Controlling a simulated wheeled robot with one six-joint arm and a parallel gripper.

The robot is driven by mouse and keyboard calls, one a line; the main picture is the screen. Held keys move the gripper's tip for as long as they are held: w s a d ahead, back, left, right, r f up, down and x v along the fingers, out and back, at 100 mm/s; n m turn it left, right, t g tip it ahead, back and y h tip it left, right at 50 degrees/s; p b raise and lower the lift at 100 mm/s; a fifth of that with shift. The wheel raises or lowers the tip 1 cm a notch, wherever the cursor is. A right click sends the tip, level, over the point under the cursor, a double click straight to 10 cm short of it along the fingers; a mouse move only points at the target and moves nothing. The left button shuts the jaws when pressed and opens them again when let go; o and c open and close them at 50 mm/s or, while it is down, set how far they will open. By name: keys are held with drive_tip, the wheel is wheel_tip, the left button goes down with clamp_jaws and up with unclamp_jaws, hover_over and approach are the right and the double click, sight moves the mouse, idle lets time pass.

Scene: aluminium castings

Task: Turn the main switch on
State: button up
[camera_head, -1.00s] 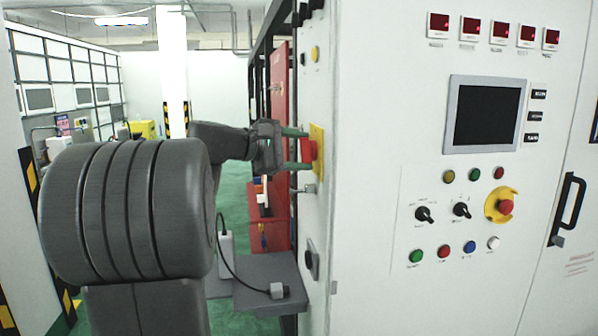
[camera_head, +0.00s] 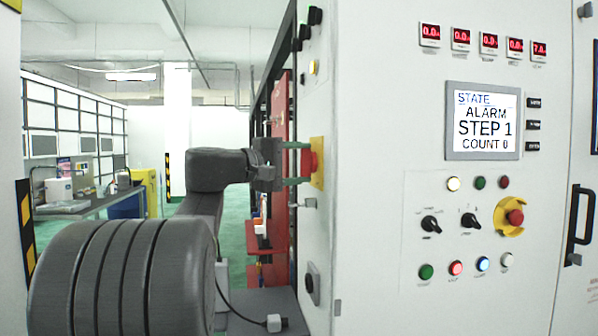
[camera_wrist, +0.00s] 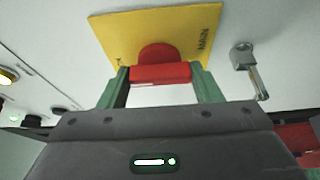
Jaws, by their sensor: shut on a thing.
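The main switch is a red handle (camera_head: 307,161) on a yellow plate (camera_head: 317,163), set on the left side face of the white cabinet. The wrist view shows the red handle (camera_wrist: 161,73) and the yellow plate (camera_wrist: 190,32) with the word MAIN on it. My gripper (camera_head: 296,162) reaches the handle from the left. Its green fingers (camera_wrist: 162,86) stand on both sides of the red handle and are shut on it. The cabinet's screen (camera_head: 482,121) is lit and reads STATE ALARM, STEP 1, COUNT 0.
The front panel has red displays (camera_head: 489,41), lamps, knobs and a red emergency button (camera_head: 515,217) on a yellow ring. A padlock-like metal piece (camera_wrist: 247,66) sits beside the plate. A grey shelf (camera_head: 262,308) juts out below my arm. A workbench (camera_head: 85,205) stands far left.

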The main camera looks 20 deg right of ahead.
drive_tip(key=shift+f, duration=0.1)
drive_tip(key=o, duration=1)
drive_tip(key=s+a, duration=0.2)
drive_tip(key=a, duration=1.1)
drive_tip(key=shift+a, duration=0.35)
drive_tip(key=shift+s, duration=0.1)
drive_tip(key=d, duration=0.4)
drive_tip(key=w+d, duration=0.1)
drive_tip(key=d, duration=0.4)
drive_tip(key=w+d, duration=0.1)
drive_tip(key=d, duration=0.3)
drive_tip(key=shift+w+d, duration=0.1)
drive_tip(key=shift+d, duration=0.3)
